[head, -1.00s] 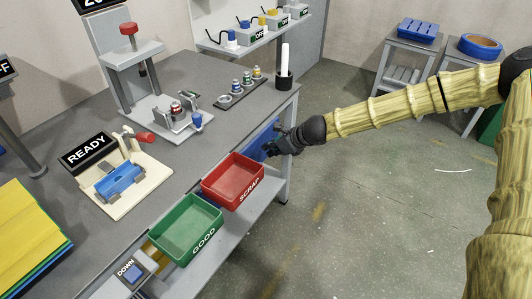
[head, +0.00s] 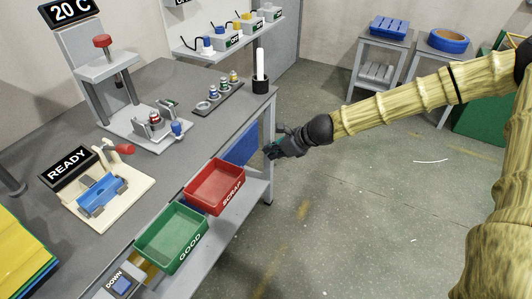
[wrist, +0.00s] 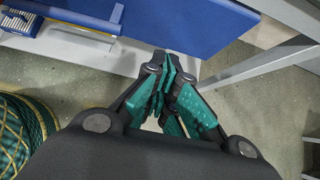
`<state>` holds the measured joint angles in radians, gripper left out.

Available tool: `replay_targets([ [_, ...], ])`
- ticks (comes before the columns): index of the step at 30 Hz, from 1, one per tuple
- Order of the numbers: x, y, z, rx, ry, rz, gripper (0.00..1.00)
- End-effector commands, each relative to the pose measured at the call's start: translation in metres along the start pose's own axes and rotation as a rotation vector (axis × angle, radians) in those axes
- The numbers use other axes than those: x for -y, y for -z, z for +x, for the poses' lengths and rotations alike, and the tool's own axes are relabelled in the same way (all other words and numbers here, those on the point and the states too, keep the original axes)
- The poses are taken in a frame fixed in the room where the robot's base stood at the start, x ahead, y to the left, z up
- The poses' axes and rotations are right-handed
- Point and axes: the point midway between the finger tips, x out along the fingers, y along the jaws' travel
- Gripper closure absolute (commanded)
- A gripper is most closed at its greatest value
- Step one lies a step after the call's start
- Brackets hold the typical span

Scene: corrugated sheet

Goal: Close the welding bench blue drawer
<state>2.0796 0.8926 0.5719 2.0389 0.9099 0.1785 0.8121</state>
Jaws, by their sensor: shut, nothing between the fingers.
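The blue drawer (head: 241,148) is under the right end of the grey welding bench (head: 165,95), right of the red bin. Its blue front lies near the bench edge; I cannot tell whether it is flush. In the wrist view a large blue panel (wrist: 190,25), likely the drawer front, spans the top. My gripper (head: 268,152) is beside the bench's right leg, to the right of the drawer in the head view. In the wrist view my gripper (wrist: 170,65) has its green-padded fingers together and empty, pointing at the blue panel's lower edge. I cannot tell whether they touch it.
A red SCRAP bin (head: 214,185) and a green GOOD bin (head: 171,237) hang along the bench front. A grey bench leg (head: 270,160) stands close to my gripper. The floor (head: 360,220) to the right is clear. Side tables (head: 385,75) stand at the back.

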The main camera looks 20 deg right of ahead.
Motion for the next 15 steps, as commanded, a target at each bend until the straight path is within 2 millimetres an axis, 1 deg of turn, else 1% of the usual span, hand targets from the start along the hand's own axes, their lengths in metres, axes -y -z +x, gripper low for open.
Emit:
replay_targets([
  [1,0.0,-0.002,-0.006,0.001,0.001,-0.002,1.0],
  [6,0.0,-0.002,-0.023,0.001,0.0,0.0,1.0],
  [15,-0.001,-0.002,-0.04,0.001,-0.001,-0.001,1.0],
])
